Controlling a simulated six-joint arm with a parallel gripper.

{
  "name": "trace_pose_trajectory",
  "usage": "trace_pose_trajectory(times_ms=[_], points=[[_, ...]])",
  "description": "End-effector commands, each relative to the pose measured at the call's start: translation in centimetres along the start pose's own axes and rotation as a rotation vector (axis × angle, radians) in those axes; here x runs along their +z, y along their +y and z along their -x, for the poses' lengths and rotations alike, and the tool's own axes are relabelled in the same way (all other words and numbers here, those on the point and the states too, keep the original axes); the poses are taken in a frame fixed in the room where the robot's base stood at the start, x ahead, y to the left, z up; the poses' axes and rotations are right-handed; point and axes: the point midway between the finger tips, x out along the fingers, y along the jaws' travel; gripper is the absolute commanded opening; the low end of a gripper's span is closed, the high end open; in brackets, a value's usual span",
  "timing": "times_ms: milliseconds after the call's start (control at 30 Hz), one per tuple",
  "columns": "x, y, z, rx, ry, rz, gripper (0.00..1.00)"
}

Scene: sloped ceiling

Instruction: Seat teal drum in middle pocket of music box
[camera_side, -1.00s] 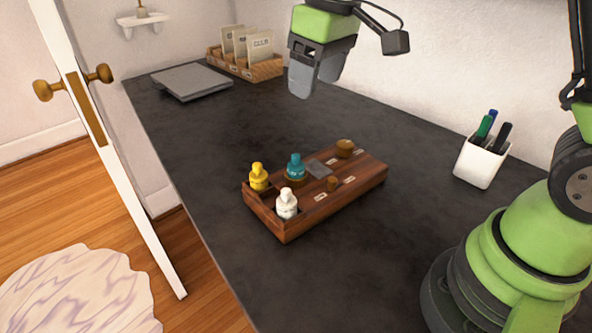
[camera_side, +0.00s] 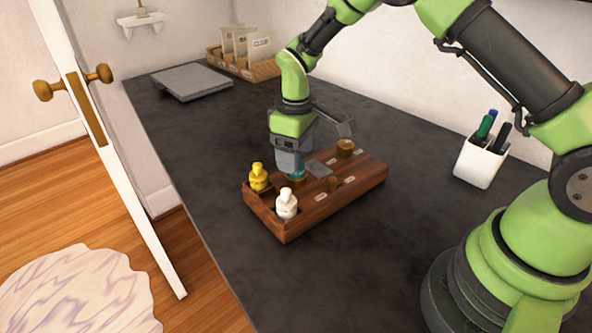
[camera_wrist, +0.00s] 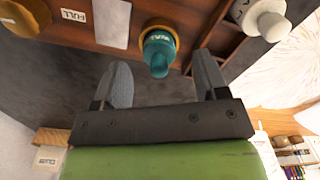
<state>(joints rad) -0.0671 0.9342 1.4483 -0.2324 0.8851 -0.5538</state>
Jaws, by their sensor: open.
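The teal drum, which looks like a small teal bottle (camera_side: 298,174), stands in a brass-coloured round seat (camera_wrist: 152,24) in the wooden box (camera_side: 325,209). In the wrist view the teal bottle (camera_wrist: 158,52) shows its neck toward the camera. My gripper (camera_side: 288,165) is pointed down at it and partly hides it in the side view. In the wrist view my gripper (camera_wrist: 162,62) is open, with one finger on each side of the bottle and gaps on both sides. How deep the bottle sits is hidden.
A yellow bottle (camera_side: 258,177) and a white bottle (camera_side: 286,204) stand close by in the box. Round brown knobs (camera_side: 345,148) stand at its right part. A white pen cup (camera_side: 480,163) is at right. A grey slab (camera_side: 190,82) lies at the back left. Dark tabletop around the box is clear.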

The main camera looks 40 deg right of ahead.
Motion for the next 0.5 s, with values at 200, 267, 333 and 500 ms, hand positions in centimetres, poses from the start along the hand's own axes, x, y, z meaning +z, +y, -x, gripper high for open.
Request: trace_pose_trajectory(times_ms=[200, 267, 333, 500], points=[[0.0, 0.1, -2.5, 0.0, -0.001, 0.0, 0.67], [0.0, 0.1, -2.6, 0.0, 0.0, -0.001, 0.67], [0.0, 0.1, -2.6, 0.0, 0.001, -0.001, 0.67], [0.0, 0.1, -2.6, 0.001, 0.001, 0.0, 0.51]])
